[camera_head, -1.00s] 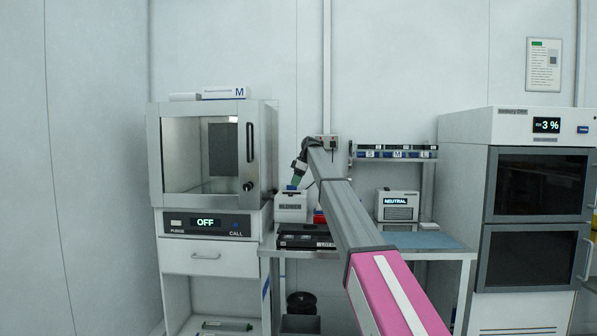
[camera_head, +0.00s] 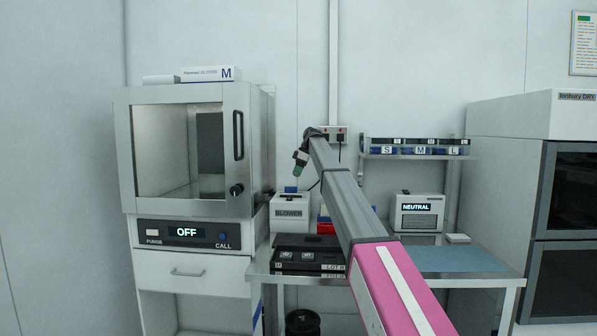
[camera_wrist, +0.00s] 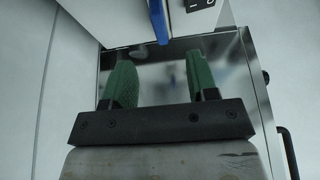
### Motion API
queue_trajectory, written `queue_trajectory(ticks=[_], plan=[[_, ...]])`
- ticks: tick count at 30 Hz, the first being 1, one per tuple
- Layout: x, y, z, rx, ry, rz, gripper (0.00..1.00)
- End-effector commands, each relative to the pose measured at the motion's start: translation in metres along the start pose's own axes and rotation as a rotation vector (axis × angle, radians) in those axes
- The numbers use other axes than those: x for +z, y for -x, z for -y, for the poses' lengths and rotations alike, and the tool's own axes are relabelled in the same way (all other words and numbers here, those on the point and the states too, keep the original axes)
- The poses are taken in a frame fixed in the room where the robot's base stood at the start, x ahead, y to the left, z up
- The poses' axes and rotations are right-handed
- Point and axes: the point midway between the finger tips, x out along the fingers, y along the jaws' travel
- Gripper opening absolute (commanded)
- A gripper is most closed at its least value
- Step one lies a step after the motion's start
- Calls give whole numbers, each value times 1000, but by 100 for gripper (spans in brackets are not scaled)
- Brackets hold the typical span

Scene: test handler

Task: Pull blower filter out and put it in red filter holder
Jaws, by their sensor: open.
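The white blower (camera_head: 288,214) stands on the bench, left of my arm. A small blue part (camera_head: 290,189), probably the filter's top, sticks up from it. In the wrist view a blue strip (camera_wrist: 158,22) beside a white surface shows at the top edge, beyond the fingertips. My gripper (camera_head: 299,164) is above the blower with a visible gap. Its two green fingers (camera_wrist: 160,70) are apart, with nothing between them. A red thing (camera_head: 327,226), likely the filter holder, sits right of the blower, largely hidden by my arm.
A steel chamber (camera_head: 123,150) reading OFF stands left. A black case (camera_head: 308,256) lies in front of the blower. Right of my arm are a NEUTRAL unit (camera_head: 416,212), a blue mat (camera_head: 460,259) and a shelf (camera_head: 420,156). A dry cabinet (camera_head: 525,125) stands far right.

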Motion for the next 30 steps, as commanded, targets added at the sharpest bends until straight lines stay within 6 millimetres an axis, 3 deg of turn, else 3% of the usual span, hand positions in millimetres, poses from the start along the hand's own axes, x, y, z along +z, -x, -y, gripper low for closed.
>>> queue_trajectory(ticks=[18, 24, 30], plan=[[0, -88, 0, 0, 0, 1, 53], [0, -102, 0, 0, 0, 1, 53], [0, -102, 0, 0, 0, 1, 53]])
